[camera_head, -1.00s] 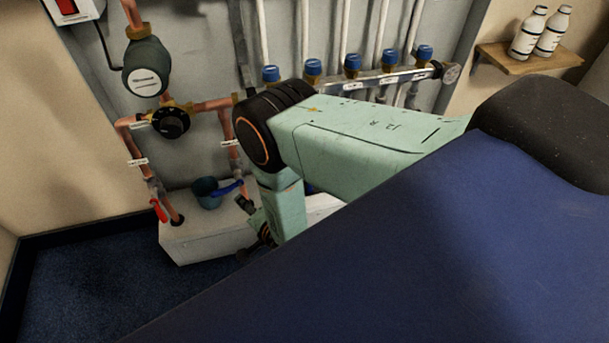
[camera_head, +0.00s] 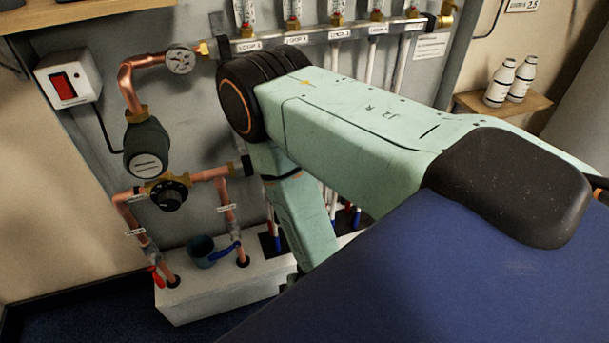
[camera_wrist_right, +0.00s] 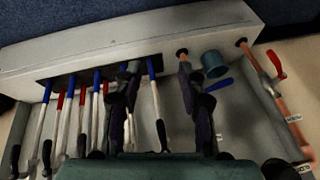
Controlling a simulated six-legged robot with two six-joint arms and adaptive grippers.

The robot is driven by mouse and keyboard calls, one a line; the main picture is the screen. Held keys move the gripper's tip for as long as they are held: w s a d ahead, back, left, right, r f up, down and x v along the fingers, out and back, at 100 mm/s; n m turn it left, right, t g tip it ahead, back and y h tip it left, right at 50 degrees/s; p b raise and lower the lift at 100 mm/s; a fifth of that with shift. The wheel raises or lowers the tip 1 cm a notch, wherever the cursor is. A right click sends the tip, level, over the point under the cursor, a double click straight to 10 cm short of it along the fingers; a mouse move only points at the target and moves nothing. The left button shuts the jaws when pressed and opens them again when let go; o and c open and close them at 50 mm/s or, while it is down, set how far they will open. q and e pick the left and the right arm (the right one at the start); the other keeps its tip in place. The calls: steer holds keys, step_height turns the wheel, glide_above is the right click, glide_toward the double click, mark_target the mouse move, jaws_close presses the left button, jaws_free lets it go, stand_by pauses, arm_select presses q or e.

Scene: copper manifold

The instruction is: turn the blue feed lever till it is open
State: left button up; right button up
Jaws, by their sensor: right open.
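The blue feed lever (camera_head: 226,251) sits low on a copper pipe beside a teal cup (camera_head: 201,251), just above the white plinth. It also shows in the right wrist view (camera_wrist_right: 220,85), below the teal cup. My right gripper (camera_wrist_right: 160,76) is open, with its two dark fingers apart and pointing towards the plinth. The lever lies to the right of the right-hand finger, with nothing held. In the head view this gripper is hidden behind or below my green arm. My left gripper is in neither view.
A red lever (camera_head: 155,275) is on the pipe to the left. The white plinth (camera_head: 205,300) runs below the pipes. Several red and blue-ended pipes stand right of the lever, close to my arm. Two white bottles (camera_head: 508,82) stand on a wooden shelf.

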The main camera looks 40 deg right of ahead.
steer(key=shift+n+g, duration=0.8)
steer(key=shift+n, duration=0.1)
steer(key=s+r, duration=0.1)
steer(key=s, duration=0.1)
steer(key=s+r+p, duration=0.1)
steer(key=shift+s+d+r, duration=0.2)
steer(key=shift+s+r, duration=0.15)
steer(key=shift+s, duration=0.1)
steer(key=shift+c, duration=0.4)
